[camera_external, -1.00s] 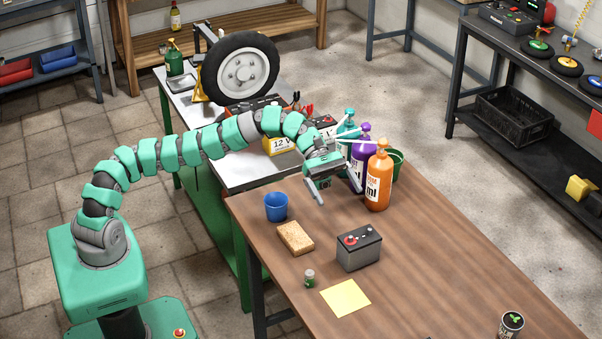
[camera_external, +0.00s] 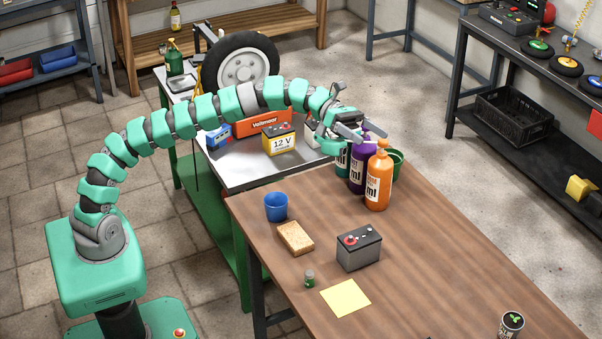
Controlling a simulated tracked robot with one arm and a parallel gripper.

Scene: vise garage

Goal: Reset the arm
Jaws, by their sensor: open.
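My gripper (camera_external: 352,137) is at the end of my arched green arm. It is open, with its fingers pointing right, and it looks empty. It is in front of the tops of the teal bottle (camera_external: 342,158) and purple bottle (camera_external: 357,172) in this view, hiding part of them. I cannot tell whether it touches them. The orange bottle (camera_external: 378,180) stands just to the right and nearer the camera.
The brown table (camera_external: 440,250) holds a blue cup (camera_external: 276,207), a sponge (camera_external: 295,238), a grey battery (camera_external: 359,249), a small jar (camera_external: 309,279) and a yellow note (camera_external: 346,298). A yellow 12 V battery (camera_external: 279,140), an orange box (camera_external: 265,123) and a wheel (camera_external: 240,66) stand behind.

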